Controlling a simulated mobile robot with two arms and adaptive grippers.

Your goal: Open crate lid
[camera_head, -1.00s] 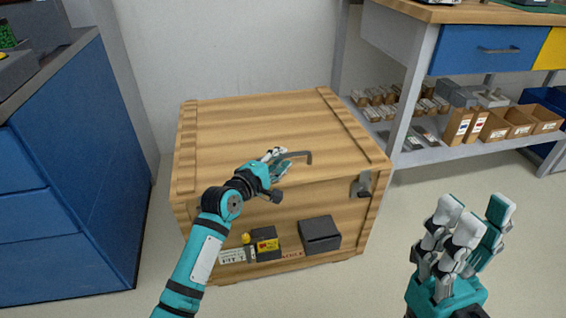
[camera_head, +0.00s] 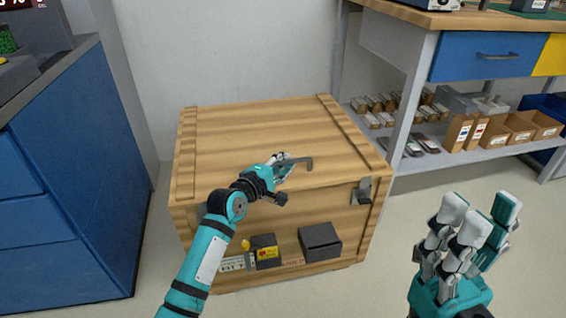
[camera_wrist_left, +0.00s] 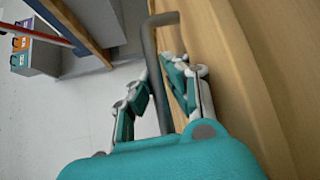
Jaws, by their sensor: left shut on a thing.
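A large wooden crate (camera_head: 270,215) stands on the floor with its lid (camera_head: 265,128) lying closed on top. A grey bar handle (camera_head: 302,161) is at the front edge of the lid. My left gripper (camera_head: 285,166) is shut on this handle, and the fingers hide part of it. In the left wrist view the handle (camera_wrist_left: 150,60) runs between the fingers beside the wood. A metal latch (camera_head: 362,190) is on the crate's front right. My right gripper (camera_head: 468,228) is open and empty, to the right of the crate and apart from it.
A blue cabinet (camera_head: 70,190) stands close on the left. A workbench (camera_head: 500,55) with a lower shelf of cardboard boxes (camera_head: 505,130) is at the back right. A dark box (camera_head: 320,242) is at the crate's front. The floor at the right is clear.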

